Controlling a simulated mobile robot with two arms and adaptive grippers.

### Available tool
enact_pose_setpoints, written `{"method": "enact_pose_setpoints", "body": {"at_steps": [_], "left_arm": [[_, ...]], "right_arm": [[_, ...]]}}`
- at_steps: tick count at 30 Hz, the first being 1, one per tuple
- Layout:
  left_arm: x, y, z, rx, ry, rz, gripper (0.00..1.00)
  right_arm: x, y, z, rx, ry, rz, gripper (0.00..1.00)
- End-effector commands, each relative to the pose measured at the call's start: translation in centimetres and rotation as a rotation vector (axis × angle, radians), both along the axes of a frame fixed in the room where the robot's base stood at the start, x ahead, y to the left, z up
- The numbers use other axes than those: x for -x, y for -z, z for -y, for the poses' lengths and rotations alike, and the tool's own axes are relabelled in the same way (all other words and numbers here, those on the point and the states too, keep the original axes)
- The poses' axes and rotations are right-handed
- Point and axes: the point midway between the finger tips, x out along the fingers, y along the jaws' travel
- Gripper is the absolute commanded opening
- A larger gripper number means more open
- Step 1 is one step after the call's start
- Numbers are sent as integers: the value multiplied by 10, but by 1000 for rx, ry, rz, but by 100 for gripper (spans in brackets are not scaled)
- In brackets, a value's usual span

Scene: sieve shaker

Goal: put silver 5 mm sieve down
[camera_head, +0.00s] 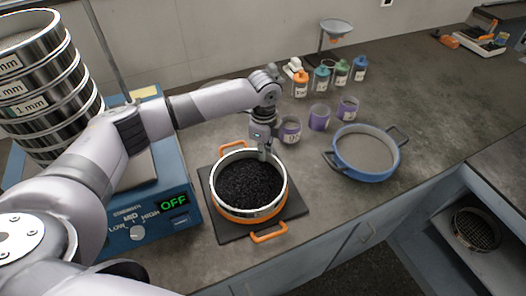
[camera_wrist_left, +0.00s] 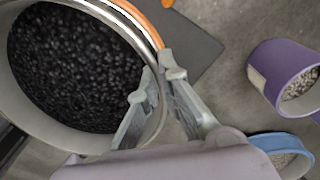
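The silver 5 mm sieve (camera_head: 246,213) is full of black granules. It sits in or just over an orange-handled pan (camera_head: 268,233) on a dark square mat; I cannot tell whether it is fully seated. My left gripper (camera_head: 264,153) is at the sieve's far right rim. In the left wrist view, the gripper (camera_wrist_left: 157,73) has one finger inside the sieve wall (camera_wrist_left: 62,140) and one outside, tips closed on the rim. The sieve looks about level. The size label on this sieve is not visible. My right gripper is not in view.
A blue two-handled pan (camera_head: 368,172) is to the right. Purple cups (camera_head: 319,118) and several colored jars (camera_head: 321,80) stand behind.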

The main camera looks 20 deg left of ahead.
Motion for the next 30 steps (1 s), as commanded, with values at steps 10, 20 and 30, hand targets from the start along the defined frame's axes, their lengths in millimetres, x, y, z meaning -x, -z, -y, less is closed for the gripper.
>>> {"method": "enact_pose_setpoints", "body": {"at_steps": [10,20,30], "left_arm": [[0,2,0,0,0,0,17],[0,2,0,0,0,0,25],[-2,-29,0,2,0,4,25]], "right_arm": [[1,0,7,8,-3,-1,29],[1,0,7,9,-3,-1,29],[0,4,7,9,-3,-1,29]]}}
